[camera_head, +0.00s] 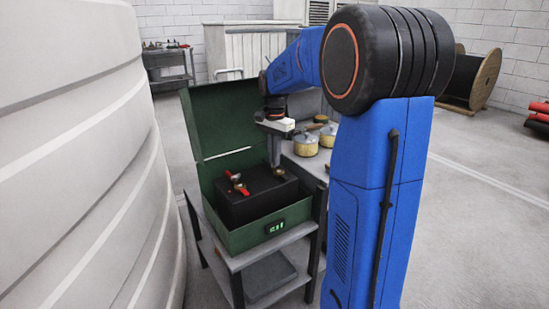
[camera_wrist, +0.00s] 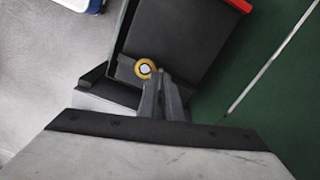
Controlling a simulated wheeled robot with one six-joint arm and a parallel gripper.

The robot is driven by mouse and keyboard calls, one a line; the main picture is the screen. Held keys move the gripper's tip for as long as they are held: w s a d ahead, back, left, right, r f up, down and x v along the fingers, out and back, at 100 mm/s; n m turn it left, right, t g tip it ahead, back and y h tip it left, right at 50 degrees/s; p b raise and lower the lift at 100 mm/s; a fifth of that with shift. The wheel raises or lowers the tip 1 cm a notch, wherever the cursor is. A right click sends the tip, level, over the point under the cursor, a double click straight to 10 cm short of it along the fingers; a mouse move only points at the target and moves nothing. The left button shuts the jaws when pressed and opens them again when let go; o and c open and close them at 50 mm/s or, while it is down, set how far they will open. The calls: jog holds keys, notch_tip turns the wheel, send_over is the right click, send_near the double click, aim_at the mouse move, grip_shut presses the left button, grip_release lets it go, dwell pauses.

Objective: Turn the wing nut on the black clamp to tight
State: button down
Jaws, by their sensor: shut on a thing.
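The black battery (camera_head: 258,205) sits inside an open green box. The black clamp (camera_head: 279,171) is on the battery's top at the right, around a post with a brass ring (camera_wrist: 145,68). My gripper (camera_head: 275,164) points down onto this clamp from above. In the wrist view the fingertips (camera_wrist: 161,76) are close together right beside the brass ring. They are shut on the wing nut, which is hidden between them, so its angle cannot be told. The red clamp (camera_head: 238,182) is at the left of the battery top; a red piece also shows in the wrist view (camera_wrist: 239,5).
The green box (camera_head: 245,238) stands on a grey metal cart (camera_head: 242,262), its lid (camera_head: 225,120) raised behind the battery. A bench with yellowish round containers (camera_head: 306,144) stands to the right. A large pale ribbed tank (camera_head: 75,170) fills the left side.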

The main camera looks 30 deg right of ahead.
jog(key=shift+m, duration=0.5)
jog(key=c, duration=1.9)
grip_release()
jog(key=shift+c, duration=0.2)
jog(key=shift+r, duration=0.1)
notch_tip(320, 180, up, 17)
jog(key=shift+r, duration=0.1)
